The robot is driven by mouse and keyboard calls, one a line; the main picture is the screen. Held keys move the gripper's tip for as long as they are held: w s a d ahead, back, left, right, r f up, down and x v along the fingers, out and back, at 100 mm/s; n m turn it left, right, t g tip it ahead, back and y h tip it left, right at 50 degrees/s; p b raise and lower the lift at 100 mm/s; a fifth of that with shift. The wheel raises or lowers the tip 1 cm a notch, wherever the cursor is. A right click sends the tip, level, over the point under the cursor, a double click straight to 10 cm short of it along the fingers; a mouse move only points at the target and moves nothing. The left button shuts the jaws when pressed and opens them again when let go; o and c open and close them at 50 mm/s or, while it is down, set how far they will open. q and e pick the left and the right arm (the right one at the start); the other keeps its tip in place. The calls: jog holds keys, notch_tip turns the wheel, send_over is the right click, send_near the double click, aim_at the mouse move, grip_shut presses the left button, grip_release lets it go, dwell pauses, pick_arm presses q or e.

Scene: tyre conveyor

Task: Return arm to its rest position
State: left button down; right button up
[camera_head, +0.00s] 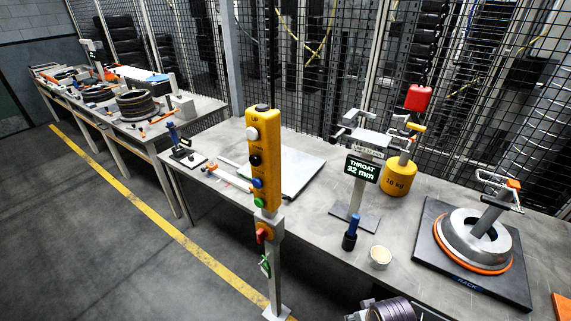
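Neither of my grippers shows in the head view, and I see no arm that I can be sure is mine. A grey ribbed round part (391,309) is cut off by the bottom edge, and I cannot tell what it belongs to. A yellow push-button pendant (264,160) stands upright on a grey post in front of the grey bench (315,226). On the bench, a stand holds a display (362,168) reading "THROAT 32 mm". A metal ring with an orange rim (477,240) lies on a dark plate (430,262) marked "BACK" at the right.
A yellow 10 kg weight (398,178), a dark bottle with a blue top (351,233) and a cream cup (380,257) stand on the bench. A wire mesh fence (300,70) runs behind. Another bench with tools is at the left. The floor at left is clear.

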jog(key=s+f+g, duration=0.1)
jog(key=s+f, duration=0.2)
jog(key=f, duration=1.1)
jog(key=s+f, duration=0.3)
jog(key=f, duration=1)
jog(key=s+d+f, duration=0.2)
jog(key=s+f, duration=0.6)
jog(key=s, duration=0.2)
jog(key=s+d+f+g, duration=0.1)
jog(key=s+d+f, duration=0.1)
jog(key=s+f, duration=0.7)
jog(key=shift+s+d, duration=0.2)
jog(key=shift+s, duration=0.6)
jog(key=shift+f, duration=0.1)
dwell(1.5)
